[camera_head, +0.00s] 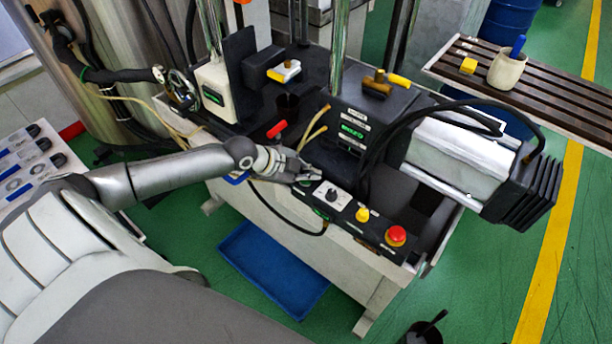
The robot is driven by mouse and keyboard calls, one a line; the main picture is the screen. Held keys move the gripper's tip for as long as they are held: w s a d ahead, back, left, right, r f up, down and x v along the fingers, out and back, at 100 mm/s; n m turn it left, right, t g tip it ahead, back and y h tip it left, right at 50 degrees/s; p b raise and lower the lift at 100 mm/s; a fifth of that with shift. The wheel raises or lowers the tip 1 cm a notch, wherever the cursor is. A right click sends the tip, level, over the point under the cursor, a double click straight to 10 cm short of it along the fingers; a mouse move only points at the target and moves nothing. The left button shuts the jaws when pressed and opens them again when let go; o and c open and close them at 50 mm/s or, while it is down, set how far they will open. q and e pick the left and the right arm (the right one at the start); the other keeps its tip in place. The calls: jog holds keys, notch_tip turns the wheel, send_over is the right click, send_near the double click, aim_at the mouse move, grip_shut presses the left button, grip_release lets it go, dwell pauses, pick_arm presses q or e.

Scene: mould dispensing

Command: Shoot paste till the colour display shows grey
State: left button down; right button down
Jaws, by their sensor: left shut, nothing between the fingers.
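My left gripper (308,177) is shut and empty. Its fingertips are at the left end of the black control panel (376,232), just left of a dial on a white plate (330,194). I cannot tell whether they touch a button there. The panel also has a yellow button (362,214) and a red mushroom button (396,236). A black box (374,112) behind the panel carries a small display (351,131) lit green, with no grey readable on it. A dark cup (288,103) stands on the machine's bed. Paste cannot be made out. My right gripper is out of view.
A red-handled lever (276,129) and hoses are close above my left wrist. A large motor (470,160) fills the machine's right side. A slatted bench (560,100) with a white pot (506,70) stands at the upper right. A blue tray (272,265) lies on the green floor.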

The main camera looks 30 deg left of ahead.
aim_at(308, 182)
pick_arm(q)
jog(key=shift+r, duration=0.2)
notch_tip(308, 182, up, 6)
jog(key=p, duration=0.5)
dwell(0.8)
